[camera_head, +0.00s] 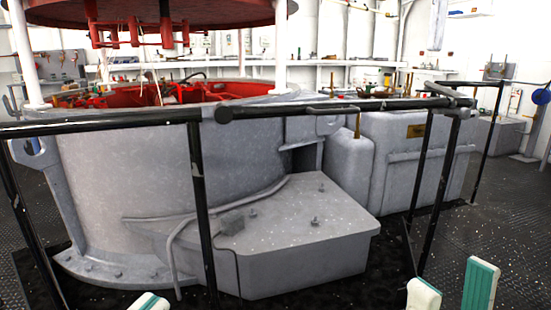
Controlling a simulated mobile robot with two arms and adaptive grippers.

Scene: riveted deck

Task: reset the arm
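My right gripper (452,283) shows at the bottom right edge. Its two white fingers with teal pads stand well apart, and nothing is between them. Of my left gripper (150,302), only one white and teal fingertip shows at the bottom edge, left of the middle. Its other finger is out of the picture, so I cannot tell if it is open. Both grippers are low in front of the black railing, and most of both arms is hidden below the frame.
A black railing (300,108) crosses in front, with posts down to the deck. Behind it stand a large grey drum (130,180), a low grey box (300,250) and a grey cabinet (400,150). A red canopy (150,10) hangs above. Dark deck (510,215) is clear at the right.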

